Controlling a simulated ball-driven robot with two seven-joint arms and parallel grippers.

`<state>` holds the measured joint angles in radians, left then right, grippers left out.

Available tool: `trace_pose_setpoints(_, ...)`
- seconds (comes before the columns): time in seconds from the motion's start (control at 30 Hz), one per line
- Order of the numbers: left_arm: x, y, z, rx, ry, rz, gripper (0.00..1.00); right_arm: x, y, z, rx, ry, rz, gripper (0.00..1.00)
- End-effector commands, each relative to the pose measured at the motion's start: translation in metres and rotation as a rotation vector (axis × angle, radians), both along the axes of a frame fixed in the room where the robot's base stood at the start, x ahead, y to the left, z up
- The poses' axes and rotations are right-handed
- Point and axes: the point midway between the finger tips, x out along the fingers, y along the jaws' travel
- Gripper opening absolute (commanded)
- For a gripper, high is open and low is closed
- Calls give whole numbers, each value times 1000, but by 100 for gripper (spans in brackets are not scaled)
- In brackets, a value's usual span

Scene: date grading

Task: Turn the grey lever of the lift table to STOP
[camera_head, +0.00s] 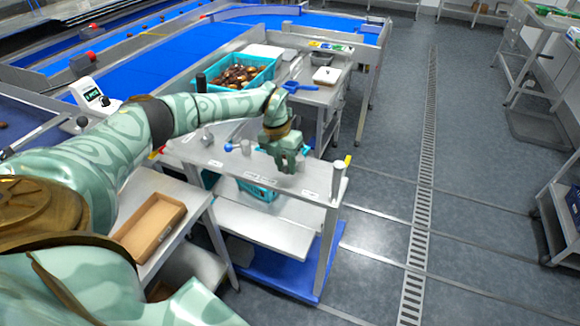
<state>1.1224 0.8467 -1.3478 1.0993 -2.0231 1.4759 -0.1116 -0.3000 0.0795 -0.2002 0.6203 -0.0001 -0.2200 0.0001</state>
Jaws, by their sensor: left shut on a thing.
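The lift table's pale grey top (240,177) stands in the middle of the view, with small white labels on it. My left gripper (286,165) points down at this top, near its front right part. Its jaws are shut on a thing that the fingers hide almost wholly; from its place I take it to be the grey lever. Which label the lever points to is too small to read. A blue-knobbed lever (230,148) and a short grey post (246,147) stand to the left of the gripper. My right gripper is out of view.
A turquoise crate of dates (268,65) stands behind, with a blue scoop (299,87) to its right. A wooden tray (150,222) lies at the lower left. A grey post (337,180) rises at the top's right corner.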

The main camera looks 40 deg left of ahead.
Motion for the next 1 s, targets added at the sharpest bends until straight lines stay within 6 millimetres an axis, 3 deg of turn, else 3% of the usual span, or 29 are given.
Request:
trace_pose_setpoints(0.5, 10, 19, 0, 2, -4, -386, 2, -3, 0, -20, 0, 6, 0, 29)
trace_pose_setpoints(1.0, 13, 24, 1, 3, -3, -492, 2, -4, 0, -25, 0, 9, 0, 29)
